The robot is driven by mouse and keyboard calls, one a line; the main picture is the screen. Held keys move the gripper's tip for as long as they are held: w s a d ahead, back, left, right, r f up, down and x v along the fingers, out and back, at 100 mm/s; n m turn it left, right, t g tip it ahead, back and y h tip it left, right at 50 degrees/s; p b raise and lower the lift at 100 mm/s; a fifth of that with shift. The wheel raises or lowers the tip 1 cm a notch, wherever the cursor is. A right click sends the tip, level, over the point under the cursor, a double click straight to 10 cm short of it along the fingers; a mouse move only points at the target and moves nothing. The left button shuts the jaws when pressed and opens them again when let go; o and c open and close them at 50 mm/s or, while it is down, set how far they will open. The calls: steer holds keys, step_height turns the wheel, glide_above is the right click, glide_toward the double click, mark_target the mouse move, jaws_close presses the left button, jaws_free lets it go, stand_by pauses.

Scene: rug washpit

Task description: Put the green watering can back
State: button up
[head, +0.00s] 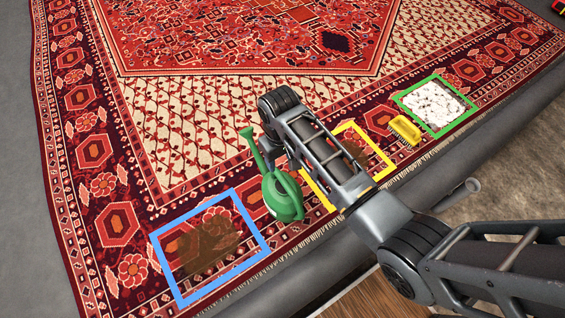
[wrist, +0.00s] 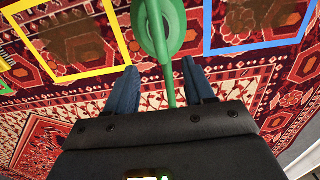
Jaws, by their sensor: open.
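The green watering can (head: 283,196) is on the patterned rug between the blue and yellow frames, with its long spout pointing up and left in the head view. In the wrist view its round body (wrist: 160,28) is beyond the fingertips, and its thin spout runs back between the fingers. My gripper (wrist: 160,68) is open, with one blue finger on each side of the spout; I see no clear contact. In the head view my arm hides the fingers and the ground right of the can. Whether the can lies flat or is tilted is unclear.
A blue frame (head: 156,243) surrounds a brown stain. A yellow frame (head: 375,150), partly behind my arm, surrounds another. A green frame (head: 405,103) surrounds white foam, with a yellow brush (head: 406,129) beside it. The rug (head: 140,170) is otherwise open to the left.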

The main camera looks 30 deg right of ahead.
steer(key=shift+r, duration=0.25)
steer(key=shift+f, duration=0.1)
steer(key=s+a+f+t, duration=0.3)
steer(key=s+a+f, duration=0.1)
steer(key=s, duration=0.5)
steer(key=s+r+t, duration=0.4)
steer(key=s, duration=0.6)
steer(key=s+d+r+t, duration=0.1)
steer(key=s+r+t, duration=0.1)
steer(key=s+r, duration=0.3)
steer(key=s+d+r+t, duration=0.1)
steer(key=s+r+t, duration=0.2)
steer(key=r, duration=1)
steer(key=s+d+r+t, duration=0.2)
steer(key=s+r+t, duration=0.1)
steer(key=s+r, duration=0.4)
step_height(320, 180, up, 2)
steer(key=shift+s+r, duration=0.2)
steer(key=shift+r, duration=0.05)
